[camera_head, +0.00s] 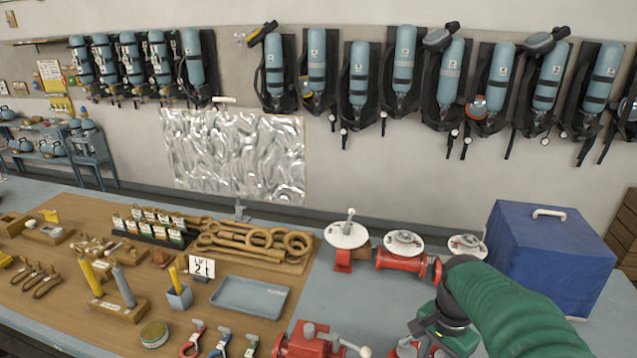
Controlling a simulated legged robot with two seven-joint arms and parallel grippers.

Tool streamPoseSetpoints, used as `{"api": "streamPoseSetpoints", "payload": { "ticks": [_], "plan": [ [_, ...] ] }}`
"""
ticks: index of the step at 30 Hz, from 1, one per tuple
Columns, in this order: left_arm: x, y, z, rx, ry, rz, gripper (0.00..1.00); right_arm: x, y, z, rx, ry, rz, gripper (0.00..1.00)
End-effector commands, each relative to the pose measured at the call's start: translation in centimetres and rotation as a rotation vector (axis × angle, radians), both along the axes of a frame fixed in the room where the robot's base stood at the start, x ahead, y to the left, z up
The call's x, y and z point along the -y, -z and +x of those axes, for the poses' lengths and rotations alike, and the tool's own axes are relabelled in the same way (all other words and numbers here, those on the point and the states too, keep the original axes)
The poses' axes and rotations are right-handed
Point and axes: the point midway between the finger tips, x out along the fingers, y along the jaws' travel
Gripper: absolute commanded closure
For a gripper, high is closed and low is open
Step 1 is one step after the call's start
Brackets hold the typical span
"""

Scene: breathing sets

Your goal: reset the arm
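My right arm, in a green sleeve with a black joint, comes in from the lower right. It bends down over the right part of the table, beside the red valve fittings. The end of my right arm (443,330) is a green and black part low in the picture; its fingers cannot be made out. My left arm and gripper are out of the picture.
Red valves with white round tops (347,236) stand near a blue box (552,250). Breathing sets (405,60) hang on the wall.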

Motion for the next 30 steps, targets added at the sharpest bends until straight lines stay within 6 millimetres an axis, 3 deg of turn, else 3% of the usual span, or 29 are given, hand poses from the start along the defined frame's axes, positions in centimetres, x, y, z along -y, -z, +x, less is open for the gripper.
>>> {"api": "streamPoseSetpoints", "payload": {
  "ticks": [1,8,18,22,30],
  "plan": [
    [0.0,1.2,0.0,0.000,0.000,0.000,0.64,-0.1,1.6,-0.6,0.006,-0.032,0.002,0.67],
    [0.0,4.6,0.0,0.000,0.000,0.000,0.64,-0.8,7.4,-3.7,0.055,-0.264,-0.007,0.67],
    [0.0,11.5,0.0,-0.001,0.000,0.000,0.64,-3.3,18.5,-11.5,0.181,-0.828,-0.100,0.67],
    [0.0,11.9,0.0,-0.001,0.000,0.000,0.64,-3.7,19.6,-12.9,0.202,-0.941,-0.128,0.67],
    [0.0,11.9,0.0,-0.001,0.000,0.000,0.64,-3.7,19.6,-12.9,0.202,-0.944,-0.129,0.67]
  ]
}}
